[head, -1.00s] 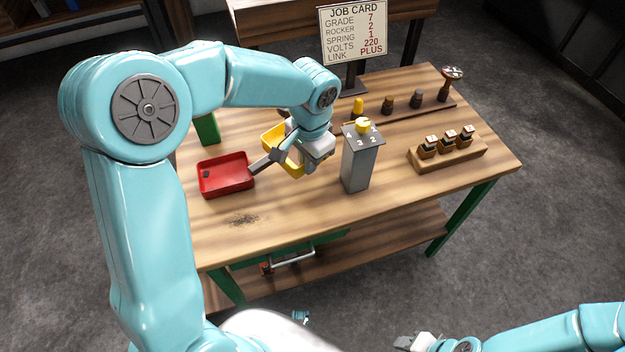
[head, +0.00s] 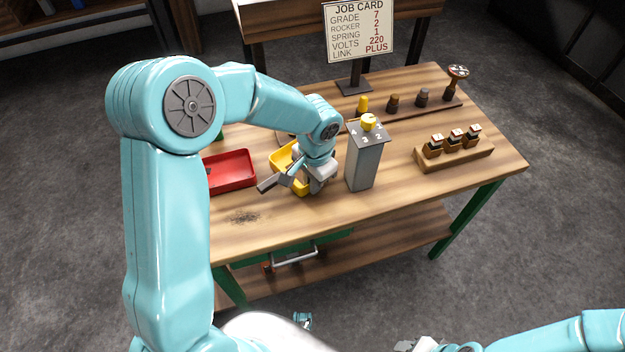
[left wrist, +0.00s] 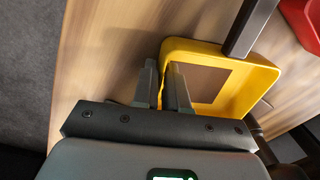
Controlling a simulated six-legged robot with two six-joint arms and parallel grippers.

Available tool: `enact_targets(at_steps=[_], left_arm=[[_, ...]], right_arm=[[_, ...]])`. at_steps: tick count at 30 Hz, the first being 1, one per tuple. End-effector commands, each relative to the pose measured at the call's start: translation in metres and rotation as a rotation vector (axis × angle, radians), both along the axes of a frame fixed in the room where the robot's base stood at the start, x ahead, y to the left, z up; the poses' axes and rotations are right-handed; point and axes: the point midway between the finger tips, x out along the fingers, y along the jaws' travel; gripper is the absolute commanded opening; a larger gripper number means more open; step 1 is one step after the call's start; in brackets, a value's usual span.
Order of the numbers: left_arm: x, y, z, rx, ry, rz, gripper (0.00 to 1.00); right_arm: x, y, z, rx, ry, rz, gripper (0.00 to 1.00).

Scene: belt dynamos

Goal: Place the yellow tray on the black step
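The yellow tray (head: 281,158) is near the middle of the workbench in the head view, partly hidden by my left arm. My left gripper (head: 302,182) is at its near side. In the left wrist view the fingers (left wrist: 164,72) stand close together on either side of one wall of the yellow tray (left wrist: 262,78), shut on that wall. A dark bar (left wrist: 250,25) crosses the tray's far rim there; I cannot tell what it belongs to. I cannot make out a black step. My right gripper (head: 412,346) is at the bottom edge, its fingers unclear.
A red tray (head: 232,170) lies left of the yellow one. A grey pillar (head: 366,163) with a yellow knob stands close on the right. Farther right is a wooden block (head: 455,156) with several pieces. A job card (head: 359,30) stands behind.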

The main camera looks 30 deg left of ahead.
Motion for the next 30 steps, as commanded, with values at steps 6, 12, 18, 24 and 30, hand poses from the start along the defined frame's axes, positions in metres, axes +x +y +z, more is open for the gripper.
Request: enact_targets(at_steps=[6,12,18,24,30], left_arm=[[0.000,0.000,0.000,0.000,0.001,0.000,0.33],[0.000,0.000,0.007,0.000,0.000,0.000,0.33],[0.000,-0.003,0.043,-0.001,-0.005,0.001,0.33],[-0.001,-0.005,0.090,0.001,-0.004,0.000,0.33],[-0.002,-0.007,0.118,-0.001,-0.002,0.001,0.33]], right_arm=[[0.000,0.000,0.000,0.000,0.000,0.000,0.43],[0.000,0.000,0.006,0.000,0.000,0.000,0.43],[0.000,0.000,0.012,0.000,0.000,0.000,0.43],[0.000,0.000,0.019,0.000,0.000,0.000,0.43],[0.000,0.000,0.023,0.000,0.000,0.000,0.43]])
